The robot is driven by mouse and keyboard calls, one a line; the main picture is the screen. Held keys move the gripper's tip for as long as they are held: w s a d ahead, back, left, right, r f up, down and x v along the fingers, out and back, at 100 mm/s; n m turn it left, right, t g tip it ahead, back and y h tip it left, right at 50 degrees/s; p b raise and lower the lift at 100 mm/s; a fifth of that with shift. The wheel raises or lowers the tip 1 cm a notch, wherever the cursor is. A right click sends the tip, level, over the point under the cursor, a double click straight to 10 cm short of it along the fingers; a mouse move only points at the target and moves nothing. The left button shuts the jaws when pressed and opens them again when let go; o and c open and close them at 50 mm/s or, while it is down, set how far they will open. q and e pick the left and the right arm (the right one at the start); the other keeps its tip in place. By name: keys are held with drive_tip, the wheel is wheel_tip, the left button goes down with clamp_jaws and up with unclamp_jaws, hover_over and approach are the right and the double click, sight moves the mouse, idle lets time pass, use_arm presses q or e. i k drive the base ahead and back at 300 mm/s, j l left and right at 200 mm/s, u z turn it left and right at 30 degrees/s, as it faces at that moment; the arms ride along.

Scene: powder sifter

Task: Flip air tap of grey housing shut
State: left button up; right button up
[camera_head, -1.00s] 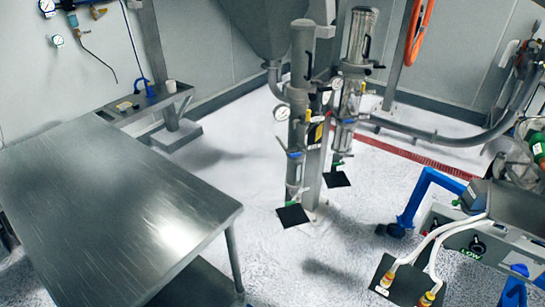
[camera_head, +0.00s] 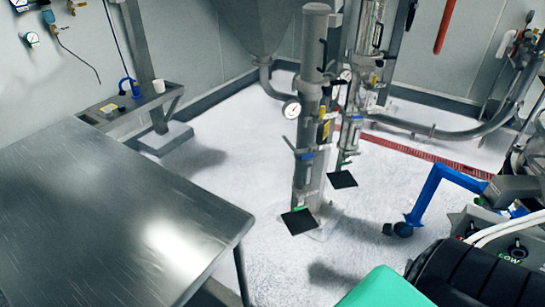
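The grey housing (camera_head: 308,110) is an upright grey cylinder on a column in the middle of the view. A small blue part (camera_head: 305,156), which looks like the tap's handle, sits low on its front. It is too small to tell whether it is turned open or shut. A round white gauge (camera_head: 291,109) is on the housing's left side. A second, shinier cylinder (camera_head: 354,115) stands just behind and to the right, with a similar blue part (camera_head: 355,117). Neither of my grippers shows, so no gripper is seen near the housing.
A steel table (camera_head: 130,215) fills the lower left. A black flat plate (camera_head: 299,221) sits under the grey housing. A blue frame (camera_head: 435,190) and a machine with dials (camera_head: 517,251) stand at right. Black and green shapes, possibly my arm, cover the lower right corner. White floor is free ahead.

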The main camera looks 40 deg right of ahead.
sight(304, 157)
drive_tip(key=i+l, duration=0.25)
drive_tip(key=i+l+z, duration=0.1)
drive_tip(key=l+z, duration=0.15)
drive_tip(key=z, duration=0.2)
drive_tip(key=i+l+z, duration=0.15)
drive_tip(key=z, duration=0.3)
drive_tip(key=i+l+z, duration=0.2)
drive_tip(key=z, duration=0.25)
